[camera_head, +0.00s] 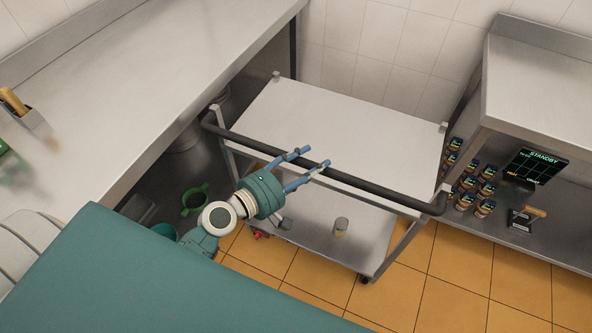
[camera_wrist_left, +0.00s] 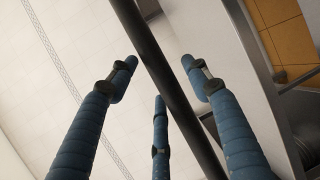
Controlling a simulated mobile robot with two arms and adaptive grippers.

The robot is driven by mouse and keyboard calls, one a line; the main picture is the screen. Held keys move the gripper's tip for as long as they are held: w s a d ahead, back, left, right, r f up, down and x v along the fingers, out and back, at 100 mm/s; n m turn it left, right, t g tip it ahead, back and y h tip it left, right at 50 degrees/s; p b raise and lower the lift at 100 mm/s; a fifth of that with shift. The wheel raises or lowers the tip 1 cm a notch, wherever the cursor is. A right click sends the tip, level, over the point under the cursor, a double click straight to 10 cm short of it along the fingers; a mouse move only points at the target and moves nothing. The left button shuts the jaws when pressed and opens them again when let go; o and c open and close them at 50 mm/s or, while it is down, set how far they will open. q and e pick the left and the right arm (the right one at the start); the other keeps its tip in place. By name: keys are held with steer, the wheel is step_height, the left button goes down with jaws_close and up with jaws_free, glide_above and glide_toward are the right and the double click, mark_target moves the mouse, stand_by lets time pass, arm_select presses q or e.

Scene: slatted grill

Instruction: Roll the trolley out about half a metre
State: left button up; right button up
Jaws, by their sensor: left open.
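The trolley (camera_head: 345,118) is a steel cart with a bare pale top shelf and a lower shelf, standing in the gap between two steel counters. Its dark push handle (camera_head: 385,192) runs along the near side. My left gripper (camera_head: 314,157) is at the handle, left of its middle, with blue fingers open and reaching over the bar. In the left wrist view the handle (camera_wrist_left: 178,95) runs diagonally between the spread fingers, which do not look closed on it. My right gripper is in neither view.
A steel counter (camera_head: 130,75) runs along the left. The right unit (camera_head: 535,85) holds several dark jars and a STANDBY screen (camera_head: 537,168). Orange tiled floor (camera_head: 430,290) shows clear in front of the trolley.

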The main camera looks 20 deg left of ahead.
arm_select(q)
steer(key=v, duration=1.1)
steer(key=shift+a, duration=0.15)
steer(key=shift+s, duration=0.15)
steer(key=s+a+f+m+g+y, duration=0.1)
steer(key=s+f+m+g, duration=0.15)
steer(key=f, duration=0.75)
steer(key=s+a+f+m+g+y, duration=0.1)
steer(key=s+a+f+g+y, duration=0.15)
steer(key=f, duration=0.75)
steer(key=s+f+m+g+y, duration=0.1)
steer(key=s+f, duration=0.2)
steer(key=f, duration=0.8)
steer(key=s+d+f+m+g+y, duration=0.1)
steer(key=s+f+m+g, duration=0.6)
steer(key=s+f, duration=1.4)
steer(key=s+m+y, duration=0.1)
steer(key=s+m, duration=0.3)
steer(key=m, duration=0.1)
steer(key=shift+s+d+f+g, duration=0.2)
steer(key=shift+s+f+g, duration=0.05)
steer(key=shift+f+g, duration=0.05)
